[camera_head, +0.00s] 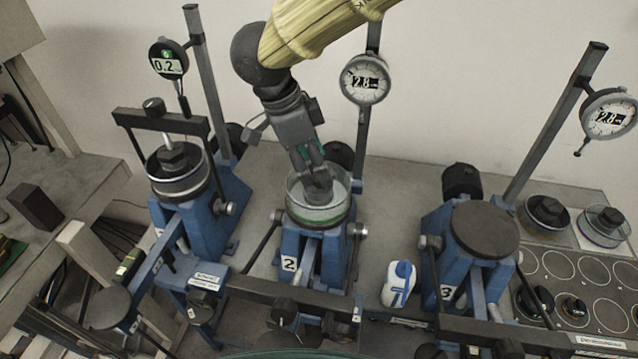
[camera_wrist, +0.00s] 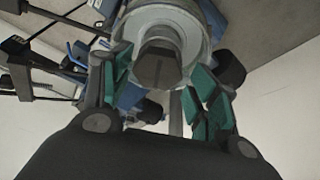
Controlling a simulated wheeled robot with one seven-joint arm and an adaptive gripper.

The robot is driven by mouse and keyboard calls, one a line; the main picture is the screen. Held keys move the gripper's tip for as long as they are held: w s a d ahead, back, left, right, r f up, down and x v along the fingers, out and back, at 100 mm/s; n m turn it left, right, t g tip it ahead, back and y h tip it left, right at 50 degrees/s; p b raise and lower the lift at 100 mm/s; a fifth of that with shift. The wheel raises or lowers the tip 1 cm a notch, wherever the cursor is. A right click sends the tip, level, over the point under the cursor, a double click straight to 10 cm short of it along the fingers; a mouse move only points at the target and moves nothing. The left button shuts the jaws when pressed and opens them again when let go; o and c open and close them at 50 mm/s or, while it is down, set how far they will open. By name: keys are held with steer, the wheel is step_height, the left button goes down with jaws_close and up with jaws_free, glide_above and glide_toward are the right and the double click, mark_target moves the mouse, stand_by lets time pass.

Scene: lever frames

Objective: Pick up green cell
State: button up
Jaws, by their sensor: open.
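The green cell (camera_head: 318,214) is a clear round dish with a green band and a dark knob in its middle. It sits on the blue lever frame marked 2 (camera_head: 300,250). My gripper (camera_head: 317,175) points down into the cell at its knob. In the wrist view the dark faceted knob (camera_wrist: 158,62) lies between the green-padded fingers of my gripper (camera_wrist: 160,88), which are apart. The pale round cell body (camera_wrist: 165,17) shows behind the knob. The gripper partly hides the knob in the head view.
Frame 1 (camera_head: 205,222) at left holds another cell (camera_head: 178,180) under a crossbar. Frame 3 (camera_head: 478,270) at right has a bare dark disc on top. Dial posts stand behind the frames. Two cells (camera_head: 545,212) (camera_head: 604,224) sit at far right.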

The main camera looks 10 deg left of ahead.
mark_target(313, 172)
steer(key=shift+d+f+p, duration=0.25)
steer(key=shift+f+p, duration=0.2)
steer(key=shift+f, duration=0.25)
steer(key=x, duration=0.2)
steer(key=p+x, duration=0.1)
steer(key=shift+s+a+f, duration=0.1)
steer(key=shift+s+a, duration=0.05)
steer(key=shift+a, duration=0.1)
steer(key=shift+d+f, duration=0.25)
steer(key=shift+f, duration=0.3)
steer(key=shift+c, duration=0.3)
steer(key=shift+r, duration=0.1)
jaws_close()
